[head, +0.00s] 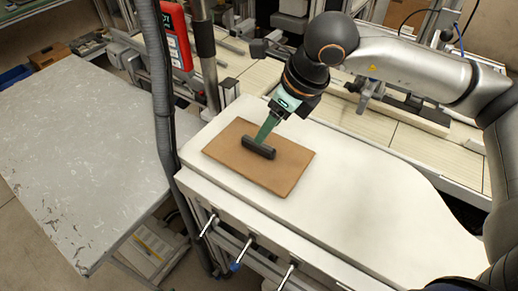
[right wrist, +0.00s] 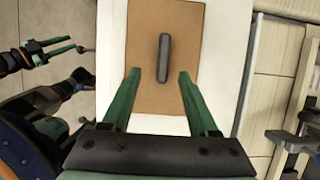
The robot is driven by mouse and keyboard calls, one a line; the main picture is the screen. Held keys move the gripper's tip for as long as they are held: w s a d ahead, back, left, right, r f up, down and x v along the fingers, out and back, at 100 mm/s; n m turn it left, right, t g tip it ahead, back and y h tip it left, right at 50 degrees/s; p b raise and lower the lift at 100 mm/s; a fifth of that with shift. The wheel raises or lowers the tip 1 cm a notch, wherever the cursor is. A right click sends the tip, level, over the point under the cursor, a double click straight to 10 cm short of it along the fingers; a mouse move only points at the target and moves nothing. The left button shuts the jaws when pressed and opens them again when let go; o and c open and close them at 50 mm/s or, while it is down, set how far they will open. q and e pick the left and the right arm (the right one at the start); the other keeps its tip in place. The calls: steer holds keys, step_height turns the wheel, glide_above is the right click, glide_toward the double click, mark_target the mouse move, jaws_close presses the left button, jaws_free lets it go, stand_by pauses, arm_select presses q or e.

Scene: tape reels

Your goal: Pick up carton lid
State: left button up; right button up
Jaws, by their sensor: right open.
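The carton lid (head: 224,150) is a flat brown rectangle lying on the white table (head: 350,215). A dark bar-shaped handle (head: 258,148) stands out at its middle. In the right wrist view the lid (right wrist: 185,22) fills the upper middle, with the handle (right wrist: 163,52) running lengthwise. My right gripper (right wrist: 159,74) is open and reaches down over the lid from above. Its two green fingers lie on either side of the line of the handle, with gaps on both sides, and hold nothing. In the head view the gripper (head: 264,136) partly covers the handle.
A grey scuffed table (head: 85,150) stands at the left. A dark hose (head: 162,90) rises between the tables. Levers (head: 240,254) line the white table's front edge. A pale conveyor (head: 430,150) runs behind. The white table's right part is clear.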

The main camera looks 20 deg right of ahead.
mark_target(258, 150)
steer(key=shift+x, duration=1)
steer(key=shift+w+d+p+x, duration=0.15)
steer(key=shift+p+x, duration=0.25)
steer(key=shift+x, duration=0.95)
steer(key=shift+w+d+p+x, duration=0.15)
steer(key=shift+p+x, duration=0.2)
steer(key=shift+x, duration=1)
steer(key=shift+c, duration=0.2)
jaws_close()
